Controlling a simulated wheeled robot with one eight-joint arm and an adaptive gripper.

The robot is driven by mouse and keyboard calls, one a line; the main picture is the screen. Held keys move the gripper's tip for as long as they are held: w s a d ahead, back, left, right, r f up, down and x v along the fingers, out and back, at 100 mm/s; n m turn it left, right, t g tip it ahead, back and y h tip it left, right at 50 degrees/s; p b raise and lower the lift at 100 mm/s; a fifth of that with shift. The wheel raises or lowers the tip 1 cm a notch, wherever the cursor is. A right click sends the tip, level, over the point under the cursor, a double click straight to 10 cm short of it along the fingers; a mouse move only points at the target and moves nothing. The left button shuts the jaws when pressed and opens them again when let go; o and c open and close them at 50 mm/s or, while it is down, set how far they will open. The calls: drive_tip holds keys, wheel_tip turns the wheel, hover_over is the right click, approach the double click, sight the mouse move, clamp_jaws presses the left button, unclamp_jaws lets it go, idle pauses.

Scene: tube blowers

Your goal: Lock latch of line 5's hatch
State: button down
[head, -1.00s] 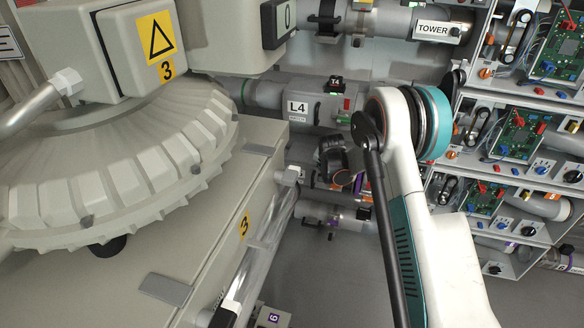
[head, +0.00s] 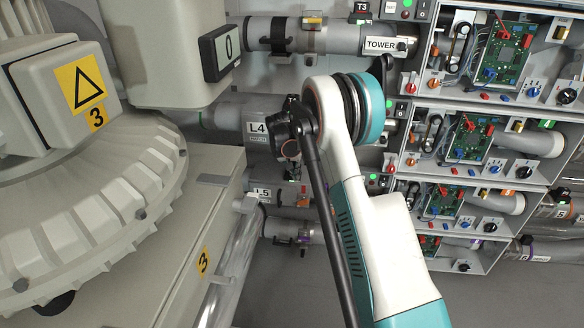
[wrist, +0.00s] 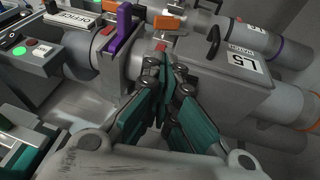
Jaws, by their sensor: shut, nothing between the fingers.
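Line 5's grey hatch housing (wrist: 205,88), labelled L5, fills the middle and right of the wrist view. A black handle (wrist: 213,40) stands on its top edge. A small red part (wrist: 161,45) sits at the housing's left end, just beyond my fingertips; I cannot tell whether it is the latch or how it is set. My gripper (wrist: 166,78) is shut and empty, its fingertips at the housing's left end; contact is unclear.
A purple lever (wrist: 118,28) stands on the grey collar left of my fingers. A box with red and green buttons (wrist: 30,55) is at far left. In the head view, the L4 line (head: 228,117) runs above, and shelves of circuit boards (head: 465,135) stand right.

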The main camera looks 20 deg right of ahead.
drive_tip(key=b, duration=0.5)
approach(307, 200)
drive_tip(key=x, duration=0.2)
drive_tip(key=w+x, duration=0.1)
drive_tip(key=x, duration=0.2)
drive_tip(key=shift+w+d+f, duration=0.1)
drive_tip(key=shift+d+f, duration=0.05)
drive_tip(key=shift+d, duration=0.1)
drive_tip(key=shift+d+f, duration=0.2)
drive_tip(key=shift+f, duration=0.15)
drive_tip(key=shift+s+d+f+t+y, duration=0.1)
drive_tip(key=shift+s+d+t+y, duration=0.25)
drive_tip(key=shift+y, duration=0.25)
drive_tip(key=shift+s+d+f, duration=0.5)
drive_tip(key=shift+d+f, duration=0.05)
drive_tip(key=shift+d, duration=0.15)
idle(0.5)
